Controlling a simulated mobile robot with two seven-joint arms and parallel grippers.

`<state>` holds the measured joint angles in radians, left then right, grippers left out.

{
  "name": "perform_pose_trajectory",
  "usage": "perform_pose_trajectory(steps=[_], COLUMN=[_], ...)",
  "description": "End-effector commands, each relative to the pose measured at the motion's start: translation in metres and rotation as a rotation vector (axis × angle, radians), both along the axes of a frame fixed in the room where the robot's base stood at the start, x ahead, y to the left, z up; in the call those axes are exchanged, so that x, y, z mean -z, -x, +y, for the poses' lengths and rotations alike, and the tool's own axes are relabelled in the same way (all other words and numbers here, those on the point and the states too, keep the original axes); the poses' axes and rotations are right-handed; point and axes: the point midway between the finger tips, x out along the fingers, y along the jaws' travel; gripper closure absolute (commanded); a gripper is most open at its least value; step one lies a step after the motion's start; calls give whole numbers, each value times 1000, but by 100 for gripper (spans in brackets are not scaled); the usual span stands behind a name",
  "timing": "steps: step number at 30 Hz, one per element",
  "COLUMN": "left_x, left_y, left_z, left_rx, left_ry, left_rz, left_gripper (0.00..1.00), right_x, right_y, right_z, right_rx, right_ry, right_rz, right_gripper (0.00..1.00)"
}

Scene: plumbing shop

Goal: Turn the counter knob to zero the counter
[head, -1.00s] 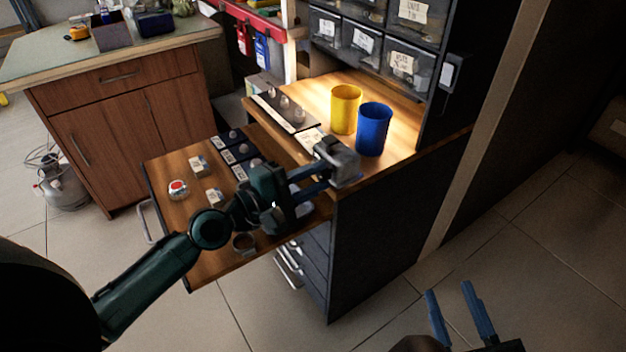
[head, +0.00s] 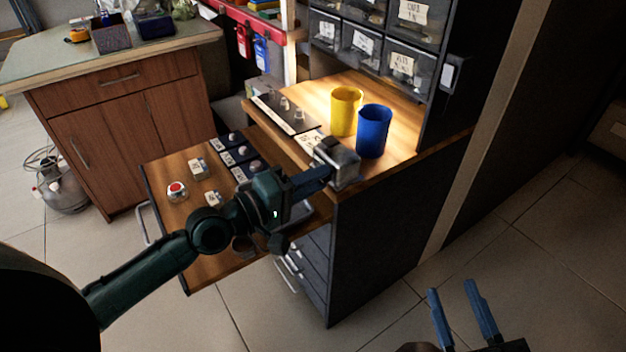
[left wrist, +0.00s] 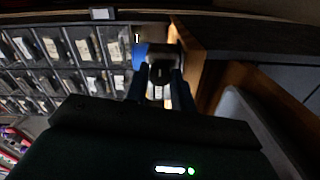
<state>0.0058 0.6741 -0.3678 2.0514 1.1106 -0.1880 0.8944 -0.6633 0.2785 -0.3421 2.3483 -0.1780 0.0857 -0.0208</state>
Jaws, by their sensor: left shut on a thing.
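The counter (head: 340,160) is a small grey metal box near the front edge of the wooden worktop, beside the blue cup. My left gripper (head: 322,175) reaches it from the left, with its blue fingers at the near-left side of the counter. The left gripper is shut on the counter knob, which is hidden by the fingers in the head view. In the dark left wrist view the counter (left wrist: 160,52) is straight ahead between the fingertips. Its digits cannot be read. My right gripper (head: 455,293) is open and empty over the floor at the lower right.
A blue cup (head: 374,130) stands just behind the counter, with a yellow cup (head: 345,110) to its left. Labelled drawer bins (head: 362,45) rise behind. Below my left arm is a pulled-out wooden board (head: 180,207) with a red button and small labelled parts.

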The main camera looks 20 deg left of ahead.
Motion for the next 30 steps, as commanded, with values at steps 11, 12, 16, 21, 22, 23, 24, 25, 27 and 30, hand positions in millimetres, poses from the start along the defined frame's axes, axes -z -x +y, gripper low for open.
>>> perform_pose_trajectory(steps=[11, 12, 16, 21, 22, 23, 24, 25, 27, 30], left_x=[1, 1, 1, 0, 0, 0, 0, 0, 1, 1], left_y=[0, 0, 0, 0, 0, 0, 0, 0, 2, 7], left_z=[0, 0, 0, 0, 0, 0, 0, 0, 1, 6], left_rx=[1, 1, 0, 0, 0, 0, 0, 0, 0, -1], left_ry=[-6, -6, -5, -4, -4, -4, -4, -4, -4, -6], left_rz=[-2, -2, -2, -2, -2, -2, -2, -2, -2, -1], left_gripper=[75, 72, 61, 54, 54, 54, 54, 54, 54, 54], right_x=[1, 1, 1, 1, 1, 1, 1, 1, 2, 3], right_y=[0, 0, 0, 0, 0, 0, 0, 0, 0, 1], right_z=[0, 0, 0, 0, 0, 0, 0, 0, 0, 0], right_rx=[0, 0, 0, 0, 0, 0, 0, 1, 0, 1], right_ry=[0, 0, 1, 1, 1, 1, 1, 1, 0, 0], right_rz=[1, 1, 2, 2, 2, 2, 2, 3, 3, 5], right_gripper=[64, 64, 64, 64, 64, 64, 64, 64, 64, 64])
